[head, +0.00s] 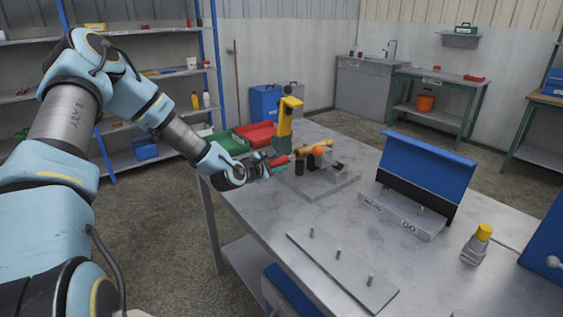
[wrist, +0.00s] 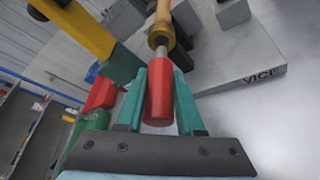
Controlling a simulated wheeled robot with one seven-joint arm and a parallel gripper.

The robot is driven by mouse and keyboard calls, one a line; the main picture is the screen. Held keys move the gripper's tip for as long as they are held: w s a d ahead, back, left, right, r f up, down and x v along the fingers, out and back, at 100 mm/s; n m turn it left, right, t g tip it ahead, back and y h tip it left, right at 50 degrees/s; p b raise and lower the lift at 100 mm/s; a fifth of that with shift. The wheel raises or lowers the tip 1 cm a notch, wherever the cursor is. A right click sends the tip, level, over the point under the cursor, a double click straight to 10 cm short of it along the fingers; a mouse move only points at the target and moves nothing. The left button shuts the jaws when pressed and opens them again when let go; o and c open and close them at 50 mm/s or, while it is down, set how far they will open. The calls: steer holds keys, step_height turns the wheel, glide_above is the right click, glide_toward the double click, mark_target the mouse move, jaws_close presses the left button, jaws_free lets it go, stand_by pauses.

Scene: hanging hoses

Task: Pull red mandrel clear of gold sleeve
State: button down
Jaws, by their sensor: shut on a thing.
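The red mandrel (wrist: 159,98) has a thick red grip and a thin silver shaft. My gripper (wrist: 168,68) is shut on the red grip, its teal fingers on either side. The shaft runs from the grip to the open end of the gold sleeve (wrist: 162,33), lined up with it. A short bare length of shaft shows, and how much lies inside the sleeve is hidden. In the head view the red grip (head: 279,161) shows at my fingertips and the gold sleeve (head: 316,146) lies to its right, in the grey vice (head: 335,184).
A yellow and dark green upright thing (head: 285,121) stands close behind my gripper. Red (head: 256,135) and green (head: 228,143) bins lie left of it.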

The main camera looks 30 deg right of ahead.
steer(key=shift+s+a, duration=0.2)
steer(key=shift+a, duration=0.9)
steer(key=shift+a+r, duration=0.1)
steer(key=shift+s+a+r+p, duration=0.15)
steer(key=shift+a+r+p, duration=0.5)
steer(key=shift+a+r, duration=0.05)
steer(key=shift+s+a+r+p, duration=0.15)
steer(key=shift+a+r+p, duration=0.5)
steer(key=shift+a, duration=0.05)
